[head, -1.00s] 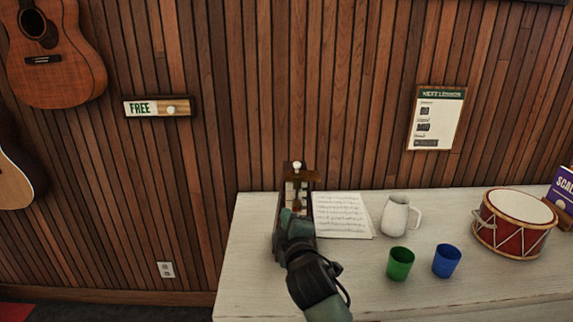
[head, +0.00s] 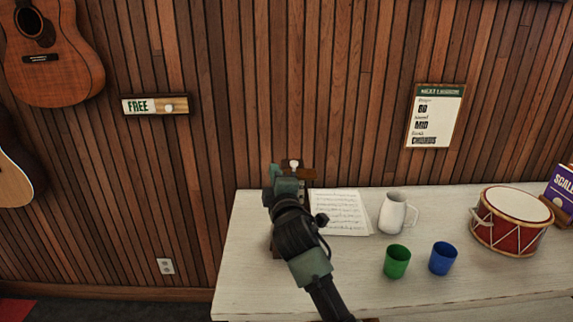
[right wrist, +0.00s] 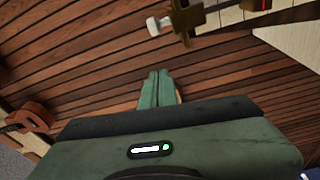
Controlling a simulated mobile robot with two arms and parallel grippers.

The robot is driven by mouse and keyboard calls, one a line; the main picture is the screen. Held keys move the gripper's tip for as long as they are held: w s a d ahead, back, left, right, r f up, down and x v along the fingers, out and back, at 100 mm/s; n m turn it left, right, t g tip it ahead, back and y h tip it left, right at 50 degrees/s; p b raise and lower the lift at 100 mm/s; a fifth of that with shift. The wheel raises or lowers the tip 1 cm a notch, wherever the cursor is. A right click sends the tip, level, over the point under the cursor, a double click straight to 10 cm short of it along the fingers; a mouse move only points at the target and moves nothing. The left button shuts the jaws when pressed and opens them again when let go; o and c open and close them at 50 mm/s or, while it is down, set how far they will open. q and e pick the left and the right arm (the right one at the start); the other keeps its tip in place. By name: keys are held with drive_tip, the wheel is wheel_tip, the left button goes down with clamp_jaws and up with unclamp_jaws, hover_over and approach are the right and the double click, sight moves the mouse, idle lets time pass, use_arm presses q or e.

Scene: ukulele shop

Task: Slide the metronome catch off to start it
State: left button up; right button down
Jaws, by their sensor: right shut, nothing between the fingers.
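The metronome (head: 308,171) stands at the left end of the white counter, by the wall, mostly hidden behind my right arm in the head view. A white knob (head: 294,163) shows at its top; I take it for the catch. In the right wrist view the knob (right wrist: 155,26) sticks out from a brown wooden piece, with part of the pale metronome face (right wrist: 230,14) beside it. My right gripper (head: 275,169) is shut and empty at the metronome's upper left. Its fingertips (right wrist: 158,73) are close to the knob but apart from it. My left gripper is out of view.
Sheet music (head: 340,212) lies right of the metronome. A white jug (head: 393,212), a green cup (head: 397,261), a blue cup (head: 443,258) and a red drum (head: 511,222) stand farther right. The wood-panelled wall (head: 230,130) is close behind.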

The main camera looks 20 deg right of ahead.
sight(294, 168)
drive_tip(key=w+d+p, duration=0.2)
drive_tip(key=w+d, duration=0.1)
drive_tip(key=shift+w+d+f, duration=0.1)
drive_tip(key=shift+w+d, duration=0.2)
drive_tip(key=shift+s+d+p, duration=0.2)
drive_tip(key=shift+d+p, duration=0.1)
drive_tip(key=shift+f, duration=0.1)
drive_tip(key=shift+w+a, duration=0.1)
